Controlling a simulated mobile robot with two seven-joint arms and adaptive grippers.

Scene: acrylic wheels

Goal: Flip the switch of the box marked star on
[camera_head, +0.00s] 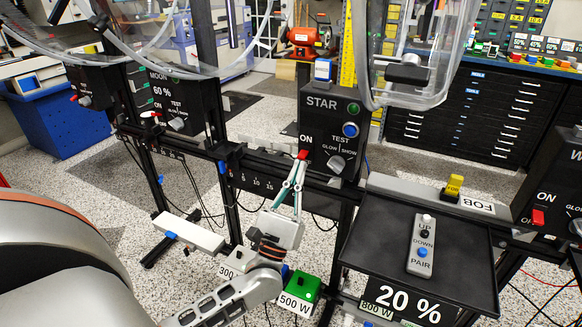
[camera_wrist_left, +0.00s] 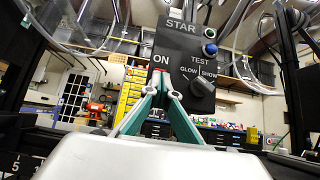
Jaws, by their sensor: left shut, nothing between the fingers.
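The black box marked STAR (camera_head: 330,120) stands upright at the middle of the head view, and it also shows in the left wrist view (camera_wrist_left: 187,45). Its red switch (camera_head: 303,154) sits low on the left of its face, below the word ON. It also has a green light, a blue button and a grey GLOW/SHOW knob (camera_head: 336,163). My left gripper (camera_head: 299,162) is shut and empty, its fingertips pointing up at the red switch. In the left wrist view the fingertips (camera_wrist_left: 161,80) cover most of the switch. Contact and the switch's position cannot be told. My right gripper is out of view.
The MOON box (camera_head: 180,100) stands to the left, and another box with a red switch (camera_head: 538,217) is at the right edge. A black tray (camera_head: 370,245) holds a grey UP/DOWN remote (camera_head: 422,243). Black posts and a rail (camera_head: 250,165) surround my left arm.

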